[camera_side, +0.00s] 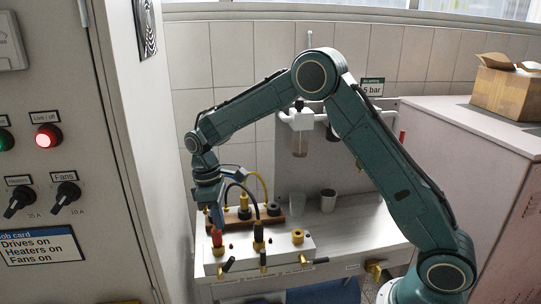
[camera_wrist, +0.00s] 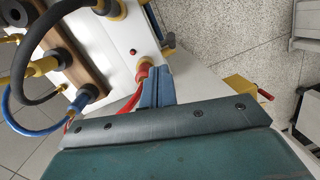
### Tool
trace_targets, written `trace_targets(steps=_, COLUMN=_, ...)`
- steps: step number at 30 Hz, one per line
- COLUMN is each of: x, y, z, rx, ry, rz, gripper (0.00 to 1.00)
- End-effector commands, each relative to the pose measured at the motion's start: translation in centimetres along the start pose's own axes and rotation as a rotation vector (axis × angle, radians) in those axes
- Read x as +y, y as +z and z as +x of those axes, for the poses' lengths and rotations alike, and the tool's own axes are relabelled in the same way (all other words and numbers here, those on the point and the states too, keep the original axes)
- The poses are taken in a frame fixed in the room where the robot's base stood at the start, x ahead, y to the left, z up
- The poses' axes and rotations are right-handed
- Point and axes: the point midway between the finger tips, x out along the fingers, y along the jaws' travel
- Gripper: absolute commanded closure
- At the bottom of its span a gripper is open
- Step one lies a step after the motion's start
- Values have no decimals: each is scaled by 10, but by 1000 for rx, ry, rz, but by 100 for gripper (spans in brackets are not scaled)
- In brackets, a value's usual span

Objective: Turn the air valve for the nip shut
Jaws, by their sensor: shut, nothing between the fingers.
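A white valve block (camera_side: 272,254) stands on the bench, with coupling sockets on top and several small levers along its front. The levers show in the side view as a left lever (camera_side: 228,264), a middle lever (camera_side: 263,259) and a right lever (camera_side: 303,261). I cannot read which one is marked for the nip. A red plug (camera_side: 217,237) sits at the block's left end; the wrist view shows a red and brass fitting (camera_wrist: 144,68). My gripper (camera_side: 216,216) points down just above the red plug. In the wrist view its blue fingers (camera_wrist: 156,86) are together and empty, close beside the fitting.
A wooden rack (camera_side: 243,216) with hose ends stands behind the block; black, yellow and blue hoses loop near my wrist. A yellow box (camera_side: 375,270) is at the bench's right front. A tall cabinet (camera_side: 60,150) bounds the left.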

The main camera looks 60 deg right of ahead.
Motion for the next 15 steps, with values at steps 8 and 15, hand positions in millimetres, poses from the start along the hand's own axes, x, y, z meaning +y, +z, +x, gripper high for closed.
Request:
trace_targets(steps=8, x=-20, y=-24, z=-9, rx=-111, ry=-3, rz=-28, gripper=100)
trace_targets(steps=15, x=-24, y=-26, z=-11, rx=-127, ry=-5, rz=-29, gripper=100)
